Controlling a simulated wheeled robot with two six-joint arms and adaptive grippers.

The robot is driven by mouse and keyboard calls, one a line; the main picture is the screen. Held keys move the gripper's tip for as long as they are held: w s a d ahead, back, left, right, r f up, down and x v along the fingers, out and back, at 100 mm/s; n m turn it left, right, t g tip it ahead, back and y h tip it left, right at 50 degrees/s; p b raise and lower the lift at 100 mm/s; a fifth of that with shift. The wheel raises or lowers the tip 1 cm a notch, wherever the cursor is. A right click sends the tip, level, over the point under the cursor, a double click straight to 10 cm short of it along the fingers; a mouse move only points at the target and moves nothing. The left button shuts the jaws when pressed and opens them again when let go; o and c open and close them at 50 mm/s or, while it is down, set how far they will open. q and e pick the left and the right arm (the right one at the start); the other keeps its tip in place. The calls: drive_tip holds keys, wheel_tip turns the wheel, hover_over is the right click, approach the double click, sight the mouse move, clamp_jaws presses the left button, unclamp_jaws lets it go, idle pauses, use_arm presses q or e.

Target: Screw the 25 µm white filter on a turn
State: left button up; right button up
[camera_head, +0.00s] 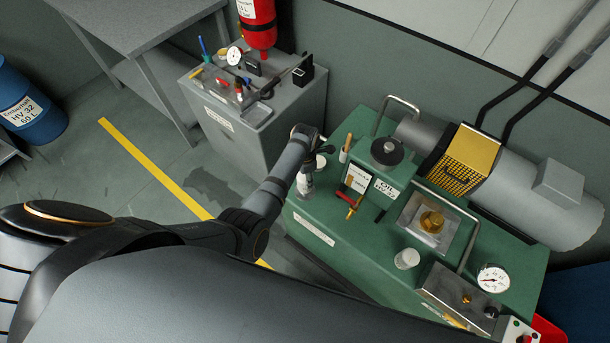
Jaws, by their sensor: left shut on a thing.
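My left gripper (310,158) reaches in from the left to the left end of the green console (345,262). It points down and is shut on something. A small white cylinder with a dark mark (305,184) shows right under the fingers; I take it to be the held thing, but its print is too small to read. Whether it touches anything below is unclear. A second white cylinder (407,259) stands on the console top, clear of the gripper. A brass hexagonal fitting (432,221) sits in a square metal recess. My right gripper is not in view.
A black cap (387,151), a wooden-handled tool (346,148) and a red-handled tool (353,204) are close right of the gripper. A bent metal pipe (468,245) and a gauge (493,279) stand farther right. A grey cabinet (255,140) stands behind left.

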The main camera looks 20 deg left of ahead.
use_arm(q)
drive_tip(key=shift+f+b, duration=1.25)
drive_tip(key=shift+f, duration=0.55)
idle(0.5)
drive_tip(key=shift+r+m+p, duration=0.15)
drive_tip(key=shift+m+p, duration=0.2)
drive_tip(key=shift+m, duration=0.85)
drive_tip(key=shift+m+p, duration=0.5)
drive_tip(key=shift+m, duration=0.7)
